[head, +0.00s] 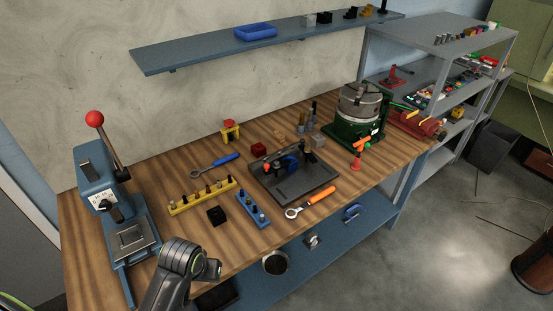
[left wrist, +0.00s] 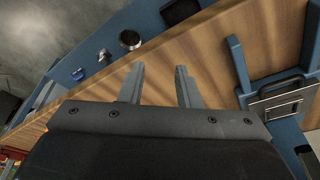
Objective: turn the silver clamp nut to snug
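A dark fixture plate (head: 295,196) lies on the wooden bench (head: 130,190). A silver clamp nut is too small to make out. A wrench with an orange handle (head: 320,196) lies in front of the plate, its silver ring end to the left. A wrench with a blue handle (head: 226,158) lies behind and left of the plate. My left gripper (left wrist: 160,86) is open and empty near the bench's front edge; it also shows in the head view (head: 211,268), left of the plate and apart from it. My right gripper is not in view.
A blue press (head: 95,180) with a red-knobbed lever stands at the left. A yellow rack (head: 200,198), a blue rack (head: 252,208) and a black block (head: 216,215) lie between gripper and plate. A green-based chuck (head: 358,115) stands at the right. A wall shelf (head: 190,55) hangs above.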

